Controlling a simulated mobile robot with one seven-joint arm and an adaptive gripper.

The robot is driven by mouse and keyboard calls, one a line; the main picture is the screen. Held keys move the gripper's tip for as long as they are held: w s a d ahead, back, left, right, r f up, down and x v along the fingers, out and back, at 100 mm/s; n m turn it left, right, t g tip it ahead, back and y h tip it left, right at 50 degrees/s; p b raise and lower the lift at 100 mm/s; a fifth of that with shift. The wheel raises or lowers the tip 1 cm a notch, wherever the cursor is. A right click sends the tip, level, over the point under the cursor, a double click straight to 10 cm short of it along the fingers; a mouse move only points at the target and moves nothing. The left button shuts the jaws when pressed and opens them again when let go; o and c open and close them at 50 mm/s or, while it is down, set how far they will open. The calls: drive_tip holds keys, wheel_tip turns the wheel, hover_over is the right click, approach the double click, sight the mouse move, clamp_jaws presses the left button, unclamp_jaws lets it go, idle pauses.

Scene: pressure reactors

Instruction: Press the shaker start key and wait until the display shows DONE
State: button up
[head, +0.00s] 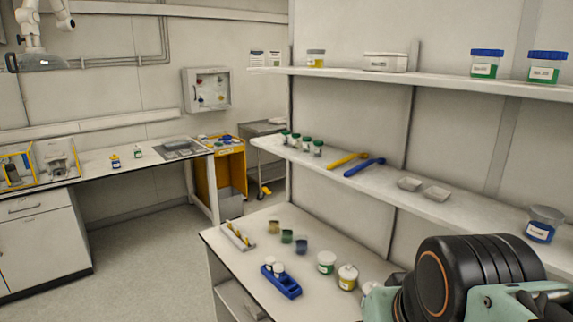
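I cannot make out a shaker, a start key or a display showing DONE in the head view. At the far left, two small units, one a yellow-framed case (16,168) and the other a grey device (57,158), stand on the far bench. They are too small to identify, and no key or lit display shows on them. Part of my arm, black with an orange ring and teal brackets, fills the lower right corner. My gripper's fingertips are not in view.
The near bench (222,245) holds a blue rack (281,283), a pen tray (238,236) and several jars. Shelves above hold jars, trays and yellow and blue tools. The far bench (105,172) carries small bottles. A grey floor (150,255) is clear between the benches.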

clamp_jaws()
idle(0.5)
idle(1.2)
